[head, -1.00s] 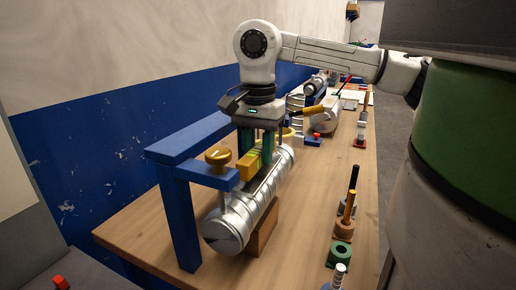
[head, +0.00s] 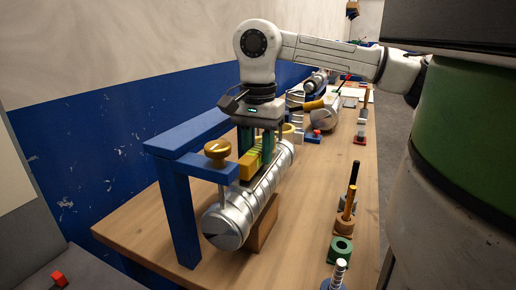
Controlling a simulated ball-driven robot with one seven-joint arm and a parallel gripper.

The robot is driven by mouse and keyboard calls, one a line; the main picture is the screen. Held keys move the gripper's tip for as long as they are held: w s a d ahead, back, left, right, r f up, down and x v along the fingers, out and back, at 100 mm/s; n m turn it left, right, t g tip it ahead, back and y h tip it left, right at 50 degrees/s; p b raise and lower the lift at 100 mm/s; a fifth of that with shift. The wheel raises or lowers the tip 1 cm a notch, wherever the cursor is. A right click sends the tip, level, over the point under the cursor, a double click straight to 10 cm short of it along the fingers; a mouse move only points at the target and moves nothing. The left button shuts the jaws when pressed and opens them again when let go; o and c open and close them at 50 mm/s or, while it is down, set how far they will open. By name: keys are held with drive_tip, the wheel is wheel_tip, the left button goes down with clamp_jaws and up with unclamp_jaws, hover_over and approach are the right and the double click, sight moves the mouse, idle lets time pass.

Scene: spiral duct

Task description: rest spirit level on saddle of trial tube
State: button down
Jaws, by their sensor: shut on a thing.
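The trial tube (head: 232,222) is a silver spiral duct lying lengthwise on the wooden bench, propped by a wooden block (head: 262,228). The yellow spirit level (head: 249,163) is just above or on top of the tube, beside the blue clamp arm; I cannot tell whether it touches. My gripper (head: 258,145) points down with green fingers shut on the level. The saddle is not clearly seen; the level and fingers cover that part of the tube.
A blue frame (head: 178,200) with a brass knob (head: 217,150) stands over the tube's near end, close to my gripper. Several tools and holders line the right bench edge, including a green ring (head: 341,249). Bare bench lies between tube and tools.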

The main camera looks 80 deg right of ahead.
drive_tip(key=shift+f, duration=0.2)
drive_tip(key=c, duration=0.7)
unclamp_jaws()
wheel_tip(320, 180, up, 11)
drive_tip(key=shift+f, duration=0.1)
